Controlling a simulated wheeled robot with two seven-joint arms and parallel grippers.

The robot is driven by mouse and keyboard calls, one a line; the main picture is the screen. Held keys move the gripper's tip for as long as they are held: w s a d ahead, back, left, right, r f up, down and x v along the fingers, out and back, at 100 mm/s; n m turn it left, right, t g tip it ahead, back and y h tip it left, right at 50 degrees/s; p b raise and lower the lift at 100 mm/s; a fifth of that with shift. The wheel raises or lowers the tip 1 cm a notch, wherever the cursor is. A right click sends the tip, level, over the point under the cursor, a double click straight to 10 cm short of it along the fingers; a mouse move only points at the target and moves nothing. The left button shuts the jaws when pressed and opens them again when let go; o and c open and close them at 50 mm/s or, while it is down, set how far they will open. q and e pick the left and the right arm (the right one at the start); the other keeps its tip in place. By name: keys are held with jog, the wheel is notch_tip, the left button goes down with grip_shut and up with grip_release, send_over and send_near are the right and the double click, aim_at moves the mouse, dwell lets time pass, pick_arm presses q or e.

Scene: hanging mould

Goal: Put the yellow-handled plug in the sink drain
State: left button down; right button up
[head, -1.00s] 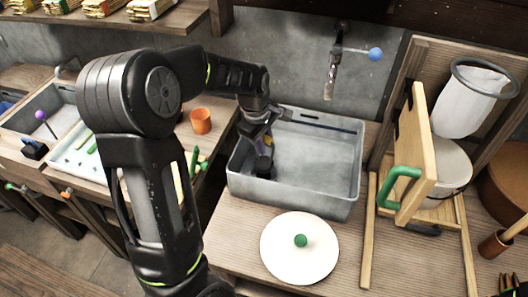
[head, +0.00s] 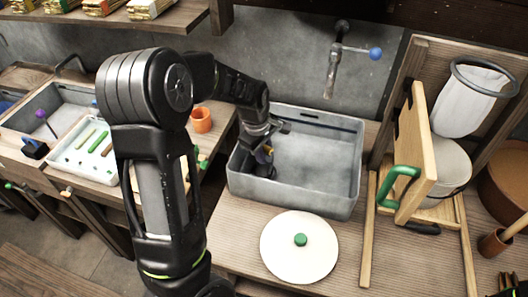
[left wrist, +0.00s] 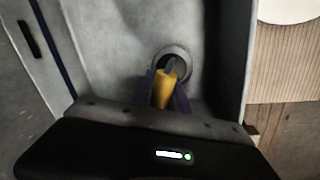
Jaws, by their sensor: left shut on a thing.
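The grey sink (head: 340,197) stands on the wooden counter below the tap. My left gripper (head: 266,160) reaches down inside the sink at its left side. It is shut on the yellow-handled plug (head: 269,150), of which only a bit of yellow shows in the head view. In the left wrist view the yellow handle (left wrist: 164,92) stands between the two fingers (left wrist: 166,100). The round drain ring (left wrist: 183,56) shows just beyond the handle. My right gripper is not in view.
A tap with a blue knob (head: 375,54) hangs above the sink. A white lid with a green knob (head: 300,240) lies in front. A wooden stand with a green handle (head: 400,182) is to the right. An orange cup (head: 201,120) stands left of the sink.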

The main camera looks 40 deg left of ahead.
pick_arm(q)
jog(key=c, duration=1.3)
grip_release()
jog(key=shift+r, duration=0.1)
jog(key=shift+r, duration=0.55)
notch_tip(320, 180, up, 11)
jog(key=s, duration=0.2)
jog(key=shift+s, duration=0.15)
